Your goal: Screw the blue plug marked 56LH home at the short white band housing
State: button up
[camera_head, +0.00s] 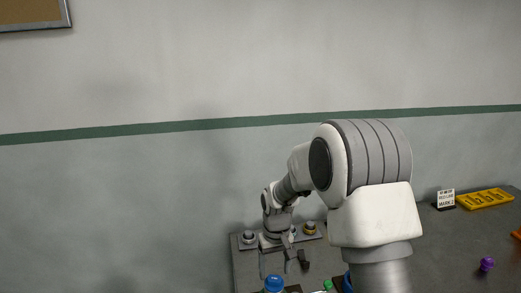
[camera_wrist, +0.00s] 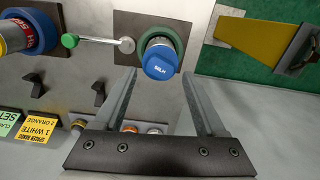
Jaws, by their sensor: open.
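In the wrist view a blue plug marked 56LH (camera_wrist: 160,62) stands at the mouth of a housing with a short white band (camera_wrist: 158,41) and a dark green ring. It looks slightly tilted from this angle; how deep it sits I cannot tell. My gripper (camera_wrist: 159,75) is open, its two fingers apart on either side below the plug, with nothing between them. I cannot tell whether they touch it. In the head view my gripper (camera_head: 285,262) is small, above a blue cap (camera_head: 273,284) at the bottom edge.
Yellow sign (camera_wrist: 42,130) and dark clips (camera_wrist: 33,78) are lower left. A purple knob (camera_head: 487,264) lies on the bench's right.

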aim_at(274, 283)
jog(key=m, duration=0.8)
jog(key=shift+f+b, duration=0.95)
jog(key=shift+f, duration=0.25)
